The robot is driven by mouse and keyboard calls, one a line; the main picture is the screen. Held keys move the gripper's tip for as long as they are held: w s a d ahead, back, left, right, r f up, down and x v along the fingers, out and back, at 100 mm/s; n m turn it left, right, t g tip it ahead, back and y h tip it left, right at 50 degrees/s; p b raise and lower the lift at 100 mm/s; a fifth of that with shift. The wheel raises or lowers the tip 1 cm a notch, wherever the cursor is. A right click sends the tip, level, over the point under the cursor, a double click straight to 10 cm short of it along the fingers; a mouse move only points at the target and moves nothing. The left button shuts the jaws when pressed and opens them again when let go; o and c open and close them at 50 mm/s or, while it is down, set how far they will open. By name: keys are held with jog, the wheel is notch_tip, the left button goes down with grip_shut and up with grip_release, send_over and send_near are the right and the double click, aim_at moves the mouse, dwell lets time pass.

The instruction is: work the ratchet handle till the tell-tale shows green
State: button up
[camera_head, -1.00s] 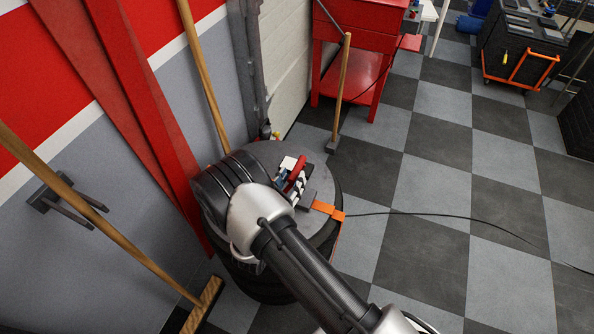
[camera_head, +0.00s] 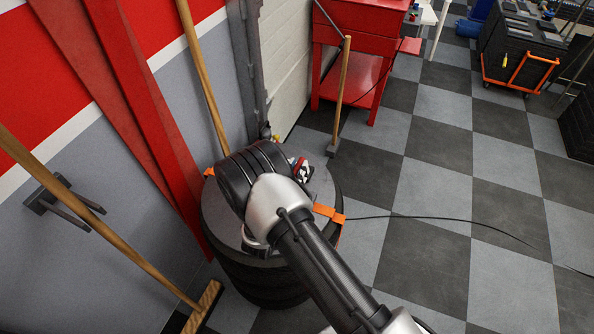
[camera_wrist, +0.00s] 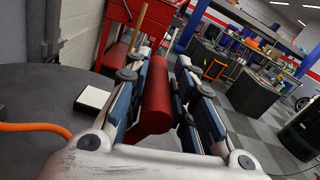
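The red ratchet handle (camera_wrist: 156,100) runs between the two fingers of my gripper (camera_wrist: 170,85) in the wrist view. The fingers, with dark blue pads, lie close along both its sides and appear closed on it. In the head view only a small red and white bit by my gripper (camera_head: 301,168) shows past my wrist, above the round grey top (camera_head: 322,188) of a black stack. An orange strap (camera_head: 328,213) crosses that top; its orange end also shows in the wrist view (camera_wrist: 30,127). No green tell-tale can be made out; my arm hides much of the top.
A white square block (camera_wrist: 92,98) sits on the grey top. A wooden-handled broom (camera_head: 110,225) leans at left, and another pole (camera_head: 205,80) stands behind the stack. A red wall post (camera_head: 150,130) is close at left. Checkered floor is open to the right.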

grip_shut()
